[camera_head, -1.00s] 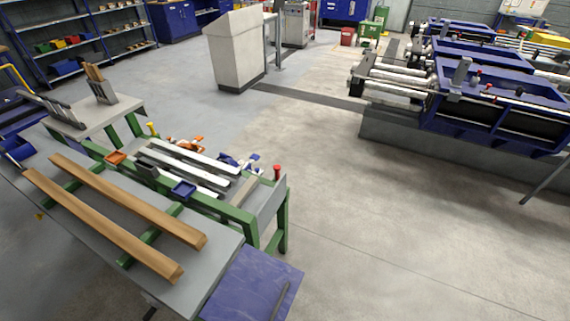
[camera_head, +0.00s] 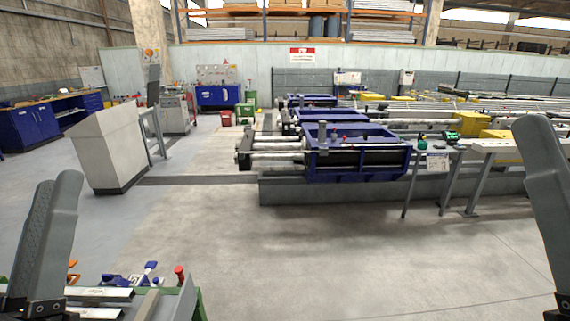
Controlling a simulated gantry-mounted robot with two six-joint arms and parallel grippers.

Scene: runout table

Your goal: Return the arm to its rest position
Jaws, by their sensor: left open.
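My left gripper (camera_head: 60,180) points up at the lower left edge of the head view. Its grey fingers largely overlap from this angle; it is open and I see nothing held in it. A grey finger of my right gripper (camera_head: 545,190) stands up at the right edge. The rest of that gripper is outside the frame, so its opening is hidden. No arm links show clearly. The near end of a green-framed work table (camera_head: 195,300) shows at the bottom left, with pale metal bars (camera_head: 95,292) and a red knob (camera_head: 180,272) on it.
A pale console cabinet (camera_head: 105,150) stands on the floor at left. A blue-framed machine (camera_head: 355,155) sits on a grey plinth at centre. A narrow grey bench (camera_head: 500,147) stands at right. The concrete floor (camera_head: 350,260) between my grippers is open.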

